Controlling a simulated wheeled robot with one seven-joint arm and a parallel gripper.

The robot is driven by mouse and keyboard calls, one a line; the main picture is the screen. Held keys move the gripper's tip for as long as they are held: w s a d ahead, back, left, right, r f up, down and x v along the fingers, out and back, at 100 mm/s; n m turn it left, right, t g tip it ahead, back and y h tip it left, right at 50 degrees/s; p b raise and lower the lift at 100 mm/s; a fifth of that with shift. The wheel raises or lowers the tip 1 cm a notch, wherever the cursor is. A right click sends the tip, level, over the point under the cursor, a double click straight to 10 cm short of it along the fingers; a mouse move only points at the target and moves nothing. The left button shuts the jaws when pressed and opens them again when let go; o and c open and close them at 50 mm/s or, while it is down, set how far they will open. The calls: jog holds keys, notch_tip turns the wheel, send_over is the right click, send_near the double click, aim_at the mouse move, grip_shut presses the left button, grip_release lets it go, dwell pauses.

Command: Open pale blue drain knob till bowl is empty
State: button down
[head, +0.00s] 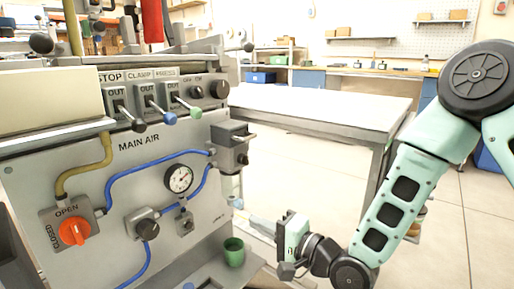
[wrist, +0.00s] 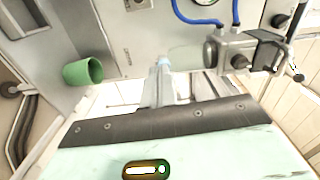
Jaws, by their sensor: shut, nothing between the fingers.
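The pale blue drain knob (head: 236,202) sits at the bottom of the bowl (head: 233,185), under a grey block (head: 231,145) on the panel's right side. In the wrist view the knob (wrist: 163,62) shows small, just beyond my fingertips. The bowl is pale and washed out; I cannot tell its liquid level. My gripper (head: 254,219) is shut and empty, its fingers pointing left at the knob from the lower right. Its tip (wrist: 161,70) is close to the knob; I cannot tell whether they touch.
A green cup (head: 234,252) stands on the ledge below the knob; the wrist view shows it left of my fingers. The panel carries a gauge (head: 178,178), blue hoses and an orange knob (head: 74,231). A bare table (head: 320,108) stands behind; open floor lies at right.

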jog(key=w+a+f+n+p, duration=0.2)
jog(key=w+a+n+p, duration=0.2)
jog(key=n, duration=0.7)
jog(key=shift+w+p, duration=0.4)
jog(key=shift+p, duration=0.05)
jog(key=shift+w+d+r, duration=0.15)
jog(key=shift+w+r, duration=0.05)
jog(key=shift+r, duration=0.1)
dwell(1.0)
jog(key=v, duration=0.6)
jog(key=shift+s+f, duration=0.2)
jog(key=shift+f, duration=0.2)
